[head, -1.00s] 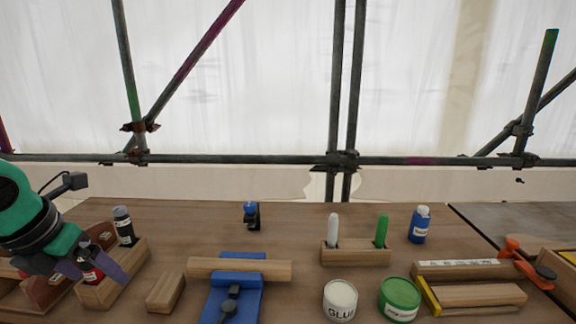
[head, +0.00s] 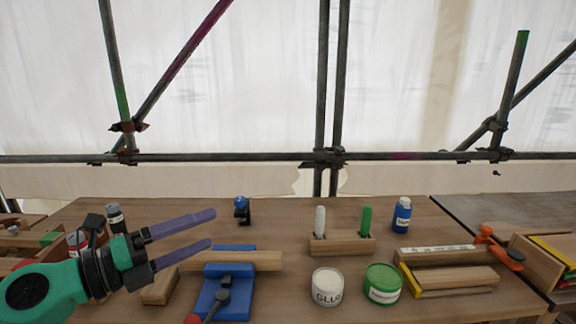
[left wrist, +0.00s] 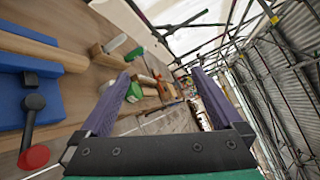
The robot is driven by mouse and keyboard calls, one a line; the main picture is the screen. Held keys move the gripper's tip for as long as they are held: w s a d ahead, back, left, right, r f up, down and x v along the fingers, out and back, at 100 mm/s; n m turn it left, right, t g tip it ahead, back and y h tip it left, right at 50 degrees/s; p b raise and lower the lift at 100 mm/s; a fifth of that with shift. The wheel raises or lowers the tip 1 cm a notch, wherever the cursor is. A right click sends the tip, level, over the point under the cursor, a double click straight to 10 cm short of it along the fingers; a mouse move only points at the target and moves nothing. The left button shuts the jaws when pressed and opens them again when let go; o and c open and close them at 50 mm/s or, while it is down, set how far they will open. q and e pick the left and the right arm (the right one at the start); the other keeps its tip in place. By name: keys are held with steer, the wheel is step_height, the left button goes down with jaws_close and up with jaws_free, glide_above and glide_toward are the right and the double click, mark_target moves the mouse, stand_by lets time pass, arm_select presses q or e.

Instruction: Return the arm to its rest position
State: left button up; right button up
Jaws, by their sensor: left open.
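My left gripper (head: 205,241) is raised above the left part of the workbench in the head view, its two purple fingers pointing right. The fingers are spread apart with nothing between them. In the left wrist view the fingers (left wrist: 160,95) are also apart and empty, with the bench to the left of them. My green and black left wrist hides part of the bottle holder at the left. My right gripper is in neither view.
A wooden bar (head: 245,261) lies across a blue vise (head: 226,293). A glue tub (head: 326,286), a green tub (head: 383,283), a marker block (head: 342,243) and a blue bottle (head: 402,214) stand to the right. Scaffold poles (head: 240,158) run behind the bench.

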arm_select(q)
steer(key=w+a+f+n+t+y, duration=0.2)
steer(key=w+a+n+t+y, duration=0.2)
steer(key=a+n+t+y, duration=0.8)
steer(key=s+a+f+n+g+y, duration=0.2)
steer(key=a+f+n+g+y, duration=0.15)
steer(key=f+n+g, duration=0.75)
steer(key=s+d+f+n+g+h, duration=0.1)
steer(key=s+d+f+n+g, duration=0.3)
steer(key=s+f, duration=0.6)
steer(key=s+d+f+n+g+h, duration=0.1)
steer(key=s+d+f+n+g, duration=0.35)
steer(key=s+f, duration=0.6)
step_height(320, 180, down, 30)
steer(key=g+b, duration=0.2)
steer(key=b, duration=0.4)
steer(key=s+a+f+g+b, duration=0.1)
steer(key=s+a+f+b, duration=0.25)
steer(key=s+f, duration=1.55)
step_height(320, 180, up, 12)
steer(key=w+p, duration=0.2)
steer(key=p, duration=1)
steer(key=shift+f+m, duration=0.15)
steer(key=shift+m, duration=0.3)
